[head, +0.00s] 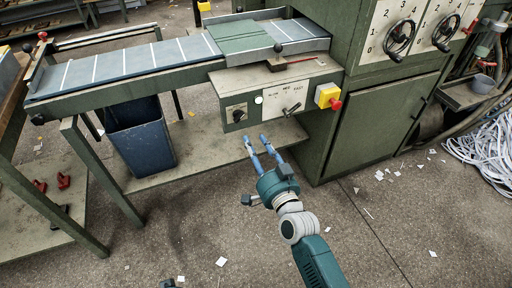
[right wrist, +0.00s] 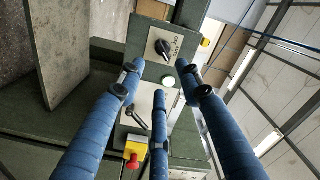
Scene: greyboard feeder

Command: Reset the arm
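My right gripper (head: 258,140) reaches up from the bottom of the head view, in front of the feeder's control panel (head: 272,103). Its blue fingers are spread apart with nothing between them, so it is open. The right wrist view shows these fingers (right wrist: 158,110) pointing at the panel, apparently short of it. The panel carries a black knob (head: 236,114), a speed lever (head: 291,109) and a yellow box with a red button (head: 328,97). The wrist view also shows the knob (right wrist: 163,48) and red button (right wrist: 133,160).
The feeder belt (head: 120,66) runs left from the green machine (head: 380,120), with a green board (head: 236,37) on it. A blue bin (head: 140,140) stands below. Paper strips (head: 480,150) heap at right. The floor around my arm is mostly clear, with paper scraps.

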